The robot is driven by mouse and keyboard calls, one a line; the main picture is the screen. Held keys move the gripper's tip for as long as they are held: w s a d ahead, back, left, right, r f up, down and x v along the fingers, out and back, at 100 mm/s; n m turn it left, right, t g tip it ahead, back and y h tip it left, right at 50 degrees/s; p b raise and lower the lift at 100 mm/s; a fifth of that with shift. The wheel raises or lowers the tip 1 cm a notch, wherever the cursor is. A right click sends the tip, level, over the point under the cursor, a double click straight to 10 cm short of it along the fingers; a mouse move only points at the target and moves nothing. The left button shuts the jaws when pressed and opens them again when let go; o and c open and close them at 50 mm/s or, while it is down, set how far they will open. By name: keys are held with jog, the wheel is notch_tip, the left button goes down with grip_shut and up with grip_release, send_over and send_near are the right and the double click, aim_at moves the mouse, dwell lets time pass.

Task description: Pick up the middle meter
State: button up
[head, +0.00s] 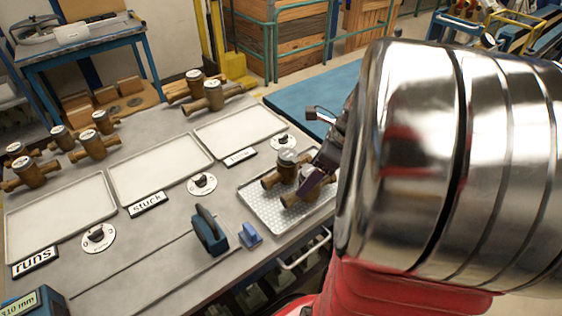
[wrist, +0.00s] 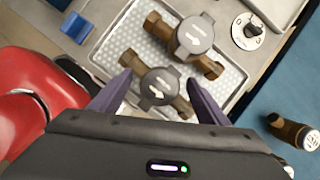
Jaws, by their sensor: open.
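Two brass meters with round grey-lidded tops lie side by side on a dimpled tray (wrist: 110,52). In the wrist view, the farther meter (wrist: 190,38) is beyond my fingertips, and the nearer meter (wrist: 158,86) lies between them. In the head view the farther meter (head: 286,163) is clear, and the nearer one (head: 297,200) is partly hidden by my gripper (head: 315,183). My gripper (wrist: 158,84) is open, one purple finger on each side of the nearer meter. I cannot tell whether the fingers touch it. A third brass piece with a white face (wrist: 293,132) lies right of the tray.
Several more brass meters stand at the bench's left and back, such as one (head: 92,144). Three empty trays (head: 160,165) with labels lie in the middle. A dark teal device (head: 209,232) and small blue block (head: 249,235) stand before the tray. A blue surface (head: 310,95) lies behind.

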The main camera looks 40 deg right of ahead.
dwell(0.5)
grip_shut()
dwell(0.7)
